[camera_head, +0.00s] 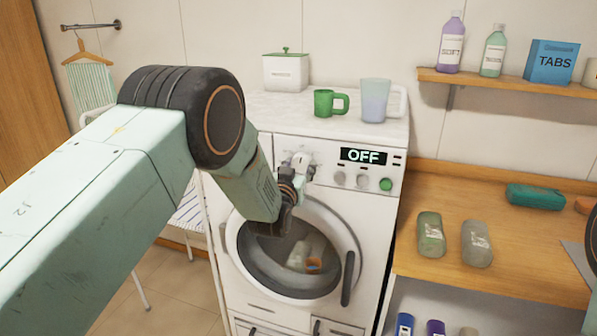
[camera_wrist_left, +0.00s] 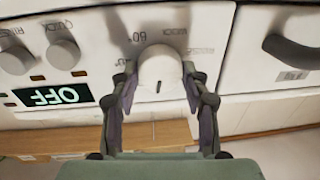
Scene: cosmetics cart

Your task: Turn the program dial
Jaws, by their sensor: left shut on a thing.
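The white program dial (camera_head: 302,160) is on the left of the washing machine's control panel. In the left wrist view the dial (camera_wrist_left: 158,68) has a dark mark pointing down in the picture, with printed labels around it. My left gripper (camera_head: 296,178) is at the panel, shut on the dial. The left wrist view shows the fingers of this gripper (camera_wrist_left: 160,82) on both sides of the dial. The display (camera_head: 363,156) reads OFF; it appears upside down in the left wrist view (camera_wrist_left: 54,95). My right gripper is out of view.
Two small knobs (camera_head: 340,178) and a green button (camera_head: 386,184) sit right of the dial. The round door (camera_head: 300,250) is below. A green mug (camera_head: 325,103) and a measuring jug (camera_head: 375,100) stand on top. A wooden counter (camera_head: 470,205) is at the right.

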